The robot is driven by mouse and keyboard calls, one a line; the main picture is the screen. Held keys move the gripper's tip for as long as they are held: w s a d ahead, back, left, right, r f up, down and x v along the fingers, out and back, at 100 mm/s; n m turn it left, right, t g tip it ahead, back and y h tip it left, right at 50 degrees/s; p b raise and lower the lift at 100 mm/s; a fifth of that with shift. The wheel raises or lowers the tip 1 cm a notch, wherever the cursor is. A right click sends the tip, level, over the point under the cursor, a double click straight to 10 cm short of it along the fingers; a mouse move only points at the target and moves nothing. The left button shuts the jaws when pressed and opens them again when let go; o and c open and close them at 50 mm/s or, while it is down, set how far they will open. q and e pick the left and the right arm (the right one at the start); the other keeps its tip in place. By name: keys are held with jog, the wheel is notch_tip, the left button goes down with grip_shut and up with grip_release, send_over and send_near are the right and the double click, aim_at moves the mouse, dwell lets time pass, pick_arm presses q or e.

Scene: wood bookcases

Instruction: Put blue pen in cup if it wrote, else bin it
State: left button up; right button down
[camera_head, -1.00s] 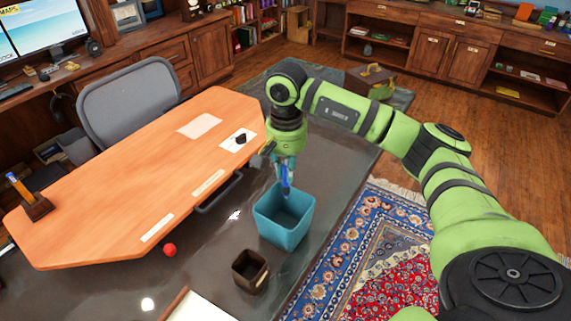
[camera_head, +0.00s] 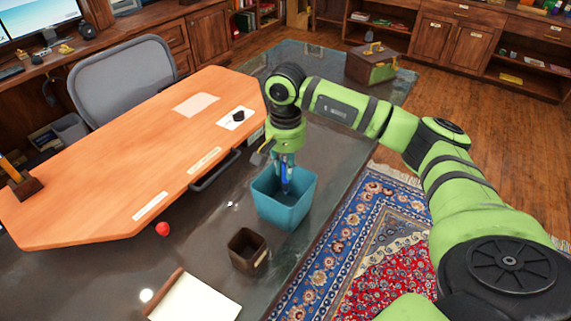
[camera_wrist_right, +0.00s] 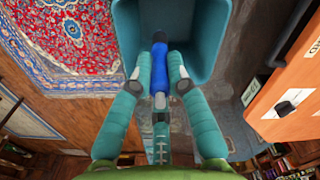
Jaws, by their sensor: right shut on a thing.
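My right gripper (camera_head: 285,170) is shut on the blue pen (camera_wrist_right: 160,72). The pen (camera_head: 285,178) points down, its lower end inside the opening of the teal square bin (camera_head: 288,213). In the right wrist view the teal bin (camera_wrist_right: 221,40) surrounds the pen's dark tip, and the fingers are at its near rim. A wooden cup (camera_head: 25,186) with an orange pencil stands on the desk's left end. A white sheet (camera_head: 230,125) with a dark object on it lies on the desk; I cannot make out any pen mark. My left gripper is not in view.
A small dark box (camera_head: 248,250) stands near the teal bin. A red ball (camera_head: 162,229) and a clipboard (camera_head: 196,299) are at the lower left. The orange desk (camera_head: 130,180) is left of my arm, and a patterned rug (camera_head: 372,262) is at the right.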

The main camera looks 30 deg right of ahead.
jog(key=c, duration=1.1)
grip_release()
jog(key=shift+r, duration=0.15)
notch_tip(320, 180, up, 12)
jog(key=shift+f, duration=0.1)
